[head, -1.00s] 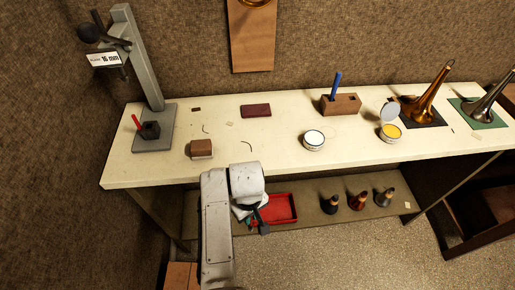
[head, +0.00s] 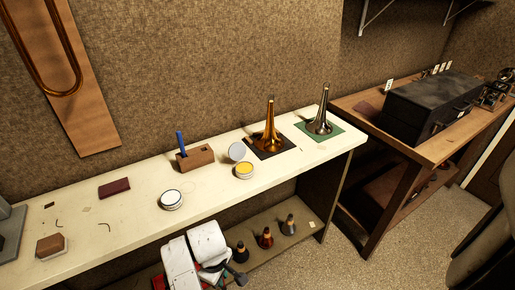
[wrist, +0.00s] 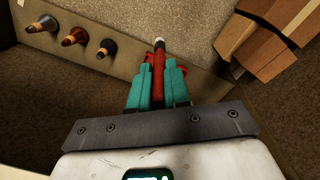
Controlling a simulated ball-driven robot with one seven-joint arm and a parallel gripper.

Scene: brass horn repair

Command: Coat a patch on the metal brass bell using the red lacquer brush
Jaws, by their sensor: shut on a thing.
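In the wrist view my gripper (wrist: 156,85) has its teal fingers shut on the red brush (wrist: 158,70), whose pale tip points away from me over the floor. In the head view my gripper (head: 212,272) is low at the bottom edge, in front of the bench and below its top; the brush is hard to make out there. The amber brass bell (head: 270,138) stands flare down on a dark mat (head: 286,149) towards the bench's right end, well apart from my gripper. An open tin of yellow content (head: 244,171) stands before it, with its lid (head: 237,151) tilted up behind.
A silvery bell (head: 321,125) stands on a green mat (head: 337,134). A wooden block (head: 197,160) holds a blue-handled brush (head: 181,143). A pale-filled tin (head: 171,200) stands nearer. Small cones (head: 265,238) stand on the lower shelf. A second bench carries a black case (head: 432,105).

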